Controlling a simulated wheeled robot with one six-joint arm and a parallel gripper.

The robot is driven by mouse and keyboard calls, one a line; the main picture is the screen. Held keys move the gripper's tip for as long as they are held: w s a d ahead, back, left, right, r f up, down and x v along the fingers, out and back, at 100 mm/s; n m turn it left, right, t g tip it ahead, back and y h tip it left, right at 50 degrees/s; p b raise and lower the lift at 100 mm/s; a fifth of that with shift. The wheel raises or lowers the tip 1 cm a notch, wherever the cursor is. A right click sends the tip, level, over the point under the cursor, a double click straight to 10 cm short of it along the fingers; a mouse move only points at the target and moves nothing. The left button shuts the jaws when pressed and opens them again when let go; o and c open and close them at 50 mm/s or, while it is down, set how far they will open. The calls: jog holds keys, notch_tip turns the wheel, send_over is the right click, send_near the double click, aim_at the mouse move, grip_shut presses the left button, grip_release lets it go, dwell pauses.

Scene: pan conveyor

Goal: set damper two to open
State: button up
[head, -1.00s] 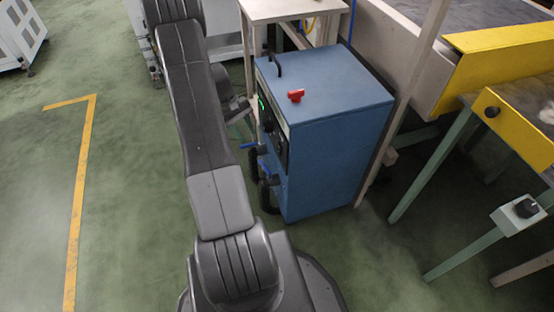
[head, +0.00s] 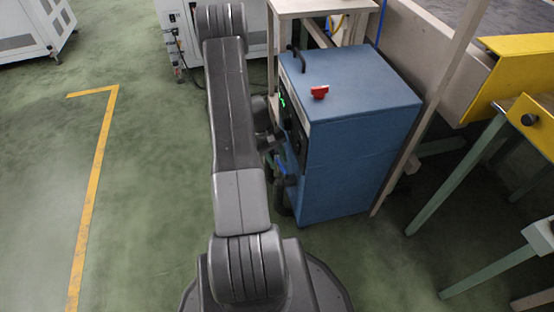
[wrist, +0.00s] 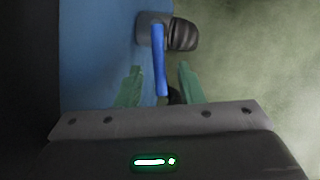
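A blue lever handle (wrist: 160,62), apparently a damper handle, stands out from a grey valve body (wrist: 150,30) on the side of the blue cabinet (wrist: 95,50). My gripper (wrist: 160,67) is open, with one green finger on each side of the lever and gaps visible between. The lever runs lengthwise between the fingers. No number shows, so I cannot tell which damper it is. In the head view the blue cabinet (head: 365,130) stands right of my arm. A blue handle (head: 282,165) shows low on its left face, and my arm hides part of that face.
A black hose end (wrist: 183,34) sits beside the valve. A red knob (head: 319,92) and a black handle (head: 296,60) are on the cabinet's top. A conveyor with a yellow guard (head: 515,75) stands at the right. The green floor (head: 150,200) at left is clear.

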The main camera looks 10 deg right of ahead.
grip_shut()
